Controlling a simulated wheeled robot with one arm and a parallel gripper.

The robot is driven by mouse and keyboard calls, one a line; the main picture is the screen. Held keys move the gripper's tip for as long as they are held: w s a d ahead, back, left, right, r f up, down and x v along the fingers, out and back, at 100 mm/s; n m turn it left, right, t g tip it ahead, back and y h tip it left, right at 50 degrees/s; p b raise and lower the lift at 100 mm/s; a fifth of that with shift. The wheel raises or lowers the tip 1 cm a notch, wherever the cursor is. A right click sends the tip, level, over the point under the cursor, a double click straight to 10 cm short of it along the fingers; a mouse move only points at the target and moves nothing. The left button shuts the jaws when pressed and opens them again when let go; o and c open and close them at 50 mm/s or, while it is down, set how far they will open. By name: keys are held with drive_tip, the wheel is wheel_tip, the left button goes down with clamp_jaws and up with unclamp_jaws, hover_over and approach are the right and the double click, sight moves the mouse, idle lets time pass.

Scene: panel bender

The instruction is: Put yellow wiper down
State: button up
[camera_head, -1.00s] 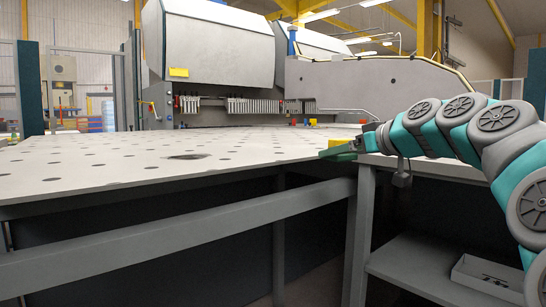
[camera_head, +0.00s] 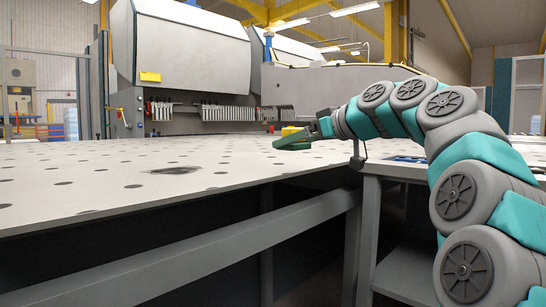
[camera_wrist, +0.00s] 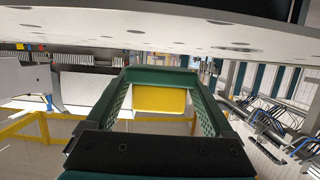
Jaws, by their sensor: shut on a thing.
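My gripper (camera_head: 284,143) has green fingers and is low over the pale table top (camera_head: 100,171) with round dark spots, near its right side in the head view. In the wrist view my gripper (camera_wrist: 161,92) frames the yellow wiper (camera_wrist: 160,99), a flat yellow block between the fingers. In the head view only a small yellow part of the wiper (camera_head: 291,130) shows behind the fingers. I cannot tell whether the wiper touches the table top. The wrist view is upside down, with the table top at its upper edge.
A grey side table (camera_head: 398,173) with blue items (camera_head: 408,159) stands at the right, under my arm. The big bending machine (camera_head: 190,50) stands behind the table, with a row of tools (camera_head: 228,113) at its front. The table top at the left is clear.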

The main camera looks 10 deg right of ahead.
drive_tip(key=p, duration=0.2)
hover_over(275, 164)
drive_tip(key=shift+w+d+f, duration=0.1)
drive_tip(key=shift+w+f, duration=0.3)
drive_tip(key=shift+f, duration=0.05)
drive_tip(key=shift+f+b, duration=0.55)
drive_tip(key=shift+f, duration=1.25)
drive_tip(key=shift+f, duration=0.15)
drive_tip(key=o, duration=1.1)
drive_tip(key=shift+r, duration=0.25)
drive_tip(key=v, duration=1.2)
drive_tip(key=shift+b, duration=0.35)
drive_tip(key=shift+f, duration=0.1)
